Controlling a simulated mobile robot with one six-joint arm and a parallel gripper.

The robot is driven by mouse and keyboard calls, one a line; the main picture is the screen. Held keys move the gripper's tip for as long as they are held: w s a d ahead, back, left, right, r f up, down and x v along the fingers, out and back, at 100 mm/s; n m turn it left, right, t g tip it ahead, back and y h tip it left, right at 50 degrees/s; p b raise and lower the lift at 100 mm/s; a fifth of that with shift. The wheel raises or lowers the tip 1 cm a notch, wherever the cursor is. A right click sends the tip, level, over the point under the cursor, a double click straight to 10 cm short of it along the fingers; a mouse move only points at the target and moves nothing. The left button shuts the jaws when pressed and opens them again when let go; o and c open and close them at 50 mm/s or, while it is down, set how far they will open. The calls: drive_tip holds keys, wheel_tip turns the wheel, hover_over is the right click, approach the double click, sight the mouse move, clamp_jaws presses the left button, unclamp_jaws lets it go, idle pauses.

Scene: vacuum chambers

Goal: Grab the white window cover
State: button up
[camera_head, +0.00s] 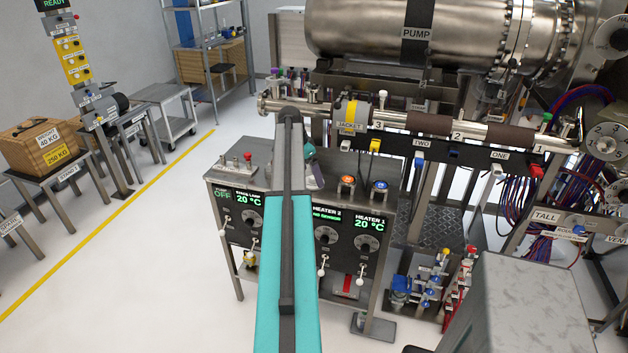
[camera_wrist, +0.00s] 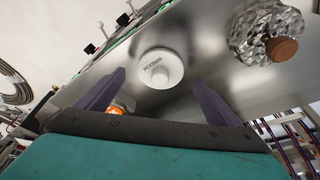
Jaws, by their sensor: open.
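The white window cover (camera_wrist: 161,67) is a round white disc with a small raised knob and dark lettering, upside down in the wrist view. It sits on a grey metal surface (camera_wrist: 205,58). My gripper (camera_wrist: 158,78) is open, its two dark purple fingers spread on the left and right of the cover. No finger visibly touches the cover, and the depth between them is hard to tell.
A foil-wrapped piece with a brown end (camera_wrist: 268,33) stands right of the cover in the wrist view. An orange-topped knob (camera_wrist: 115,108) is by the left finger. In the head view, the heater cabinet (camera_head: 384,263) stands below the horizontal tube (camera_head: 432,126).

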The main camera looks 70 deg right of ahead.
sight(313, 181)
drive_tip(key=shift+p+x, duration=0.3)
drive_tip(key=shift+x, duration=0.9)
drive_tip(key=c, duration=1.2)
